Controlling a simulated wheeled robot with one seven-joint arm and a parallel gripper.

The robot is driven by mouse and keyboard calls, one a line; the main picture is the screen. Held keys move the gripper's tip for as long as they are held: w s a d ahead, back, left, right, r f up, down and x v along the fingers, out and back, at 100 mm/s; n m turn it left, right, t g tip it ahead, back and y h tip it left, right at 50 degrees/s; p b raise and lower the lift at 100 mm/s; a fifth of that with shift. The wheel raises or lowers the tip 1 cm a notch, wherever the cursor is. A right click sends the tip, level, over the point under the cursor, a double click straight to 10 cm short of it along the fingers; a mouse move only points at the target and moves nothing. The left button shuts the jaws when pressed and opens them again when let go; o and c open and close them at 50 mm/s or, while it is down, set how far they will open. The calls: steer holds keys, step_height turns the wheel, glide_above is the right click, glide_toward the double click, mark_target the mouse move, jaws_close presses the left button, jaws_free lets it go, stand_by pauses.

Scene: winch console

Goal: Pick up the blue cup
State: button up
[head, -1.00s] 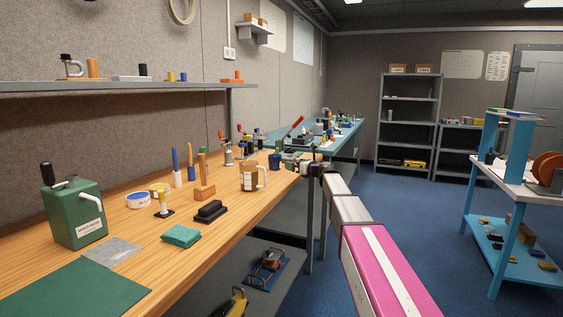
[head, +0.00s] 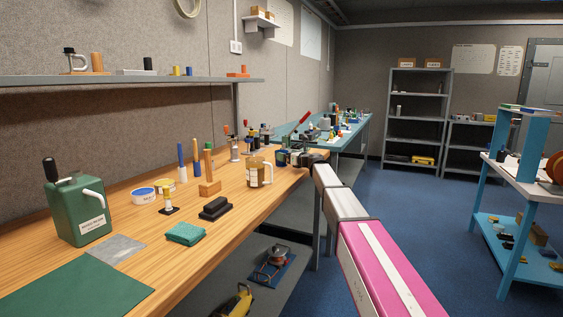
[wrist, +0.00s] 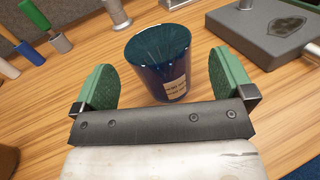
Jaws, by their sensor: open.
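The blue cup (wrist: 158,65) is dark, glossy and upright on the wooden bench, with a pale label low on its front. My gripper (wrist: 162,75) is open, with one green-padded finger on each side of the cup in the wrist view. Gaps show on both sides, the narrower on the left. Nothing is held. In the head view the cup (head: 281,158) is small and partly crowded by my gripper at the bench's right end.
A tan mug (head: 255,173) stands left of the cup in the head view. A grey block with a dark patch (wrist: 272,32) lies to the cup's right in the wrist view. Handled tools (wrist: 38,20) stand at the upper left. Bare wood (wrist: 45,115) surrounds the cup.

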steer(key=x, duration=0.3)
steer(key=shift+w+a, duration=0.1)
steer(key=shift+a, duration=0.1)
steer(key=shift+r, duration=0.1)
steer(key=c, duration=1)
steer(key=shift+r, duration=0.1)
